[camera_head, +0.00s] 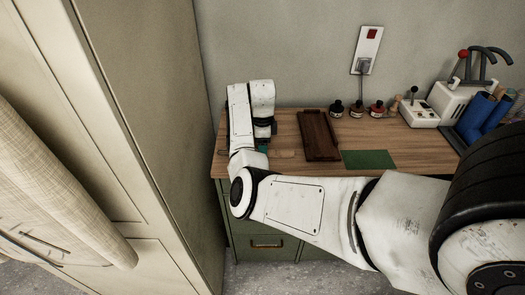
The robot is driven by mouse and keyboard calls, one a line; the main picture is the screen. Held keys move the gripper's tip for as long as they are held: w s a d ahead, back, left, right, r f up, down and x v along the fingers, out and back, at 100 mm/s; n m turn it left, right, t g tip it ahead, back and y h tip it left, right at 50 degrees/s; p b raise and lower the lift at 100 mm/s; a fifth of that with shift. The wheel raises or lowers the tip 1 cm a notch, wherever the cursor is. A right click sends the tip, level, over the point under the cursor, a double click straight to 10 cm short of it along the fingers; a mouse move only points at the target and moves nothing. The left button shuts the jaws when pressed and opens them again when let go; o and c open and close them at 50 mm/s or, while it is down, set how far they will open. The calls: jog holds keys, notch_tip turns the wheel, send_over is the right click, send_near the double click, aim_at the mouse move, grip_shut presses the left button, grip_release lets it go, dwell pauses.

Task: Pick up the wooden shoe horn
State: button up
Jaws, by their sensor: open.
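A slim light-brown wooden piece (286,155), which looks like the wooden shoe horn, lies flat on the bench top left of the dark tray. It is small and close in colour to the bench, so its outline is hard to make out. My gripper (265,143) hangs low over the left end of the bench, just left of this piece. It is open and appears empty, partly hidden by my own wrist. A small teal patch shows at its lower end; I cannot tell what it belongs to.
A dark wooden tray (320,136) and a green mat (368,159) lie on the wooden bench (231,161). Several small bottles (357,109), a white machine (448,105) and blue rolls (476,113) stand behind and right. A tall cabinet (160,110) borders the bench's left side.

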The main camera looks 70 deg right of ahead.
jog(key=shift+f, duration=0.5)
jog(key=c, duration=1.1)
jog(key=shift+r, duration=0.1)
jog(key=shift+c, duration=0.2)
